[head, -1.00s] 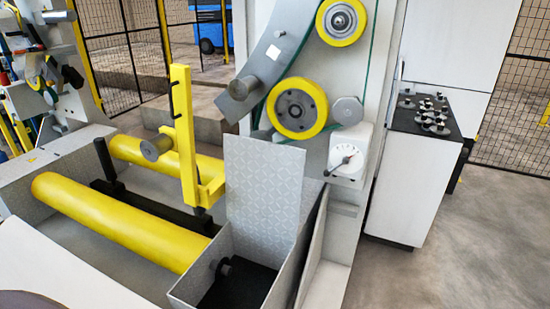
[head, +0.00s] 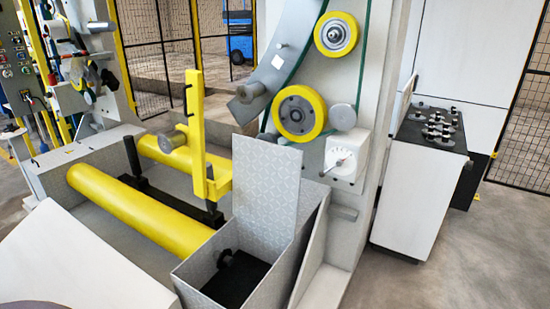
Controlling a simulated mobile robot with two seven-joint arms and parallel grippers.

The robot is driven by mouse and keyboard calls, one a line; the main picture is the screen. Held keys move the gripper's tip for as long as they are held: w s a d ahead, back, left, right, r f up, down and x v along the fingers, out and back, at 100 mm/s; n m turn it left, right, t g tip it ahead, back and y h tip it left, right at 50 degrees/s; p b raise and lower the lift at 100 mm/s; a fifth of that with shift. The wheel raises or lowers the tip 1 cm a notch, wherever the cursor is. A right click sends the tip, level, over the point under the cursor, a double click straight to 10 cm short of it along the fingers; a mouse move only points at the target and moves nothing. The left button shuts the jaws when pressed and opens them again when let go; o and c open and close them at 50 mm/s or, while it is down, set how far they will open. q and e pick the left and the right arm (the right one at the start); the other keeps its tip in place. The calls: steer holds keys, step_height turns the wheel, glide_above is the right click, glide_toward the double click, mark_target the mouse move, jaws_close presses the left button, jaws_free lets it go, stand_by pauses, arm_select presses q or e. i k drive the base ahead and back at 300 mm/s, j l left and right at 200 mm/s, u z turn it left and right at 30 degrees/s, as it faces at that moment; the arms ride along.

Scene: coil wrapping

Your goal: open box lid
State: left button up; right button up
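The grey patterned metal box (head: 272,284) stands at the lower middle of the head view. Its lid (head: 265,190) stands upright at the back of the box, so the box is open. Inside I see a dark floor and a small black round part (head: 228,257) near the left wall. Neither of my grippers shows in the head view.
Two yellow rollers (head: 140,208) lie left of the box, with a yellow upright arm (head: 195,130) behind. A machine column with yellow wheels (head: 299,109) rises behind the box. A white control cabinet (head: 415,195) stands right. Bare floor shows at lower right.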

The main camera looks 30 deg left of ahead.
mark_target(266, 176)
steer(key=i+l+u, duration=0.2)
steer(key=l, duration=0.55)
steer(key=i+l+u, duration=0.15)
steer(key=l, duration=0.2)
steer(key=i+l+u, duration=0.15)
steer(key=l, duration=0.2)
steer(key=i+l+u, duration=0.3)
steer(key=i+l, duration=0.2)
steer(key=l, duration=0.2)
steer(key=i+l+u, duration=0.15)
steer(key=i, duration=0.25)
steer(key=i+l+u, duration=0.15)
steer(key=i+l, duration=0.25)
steer(key=i+u, duration=0.25)
steer(key=i, duration=0.7)
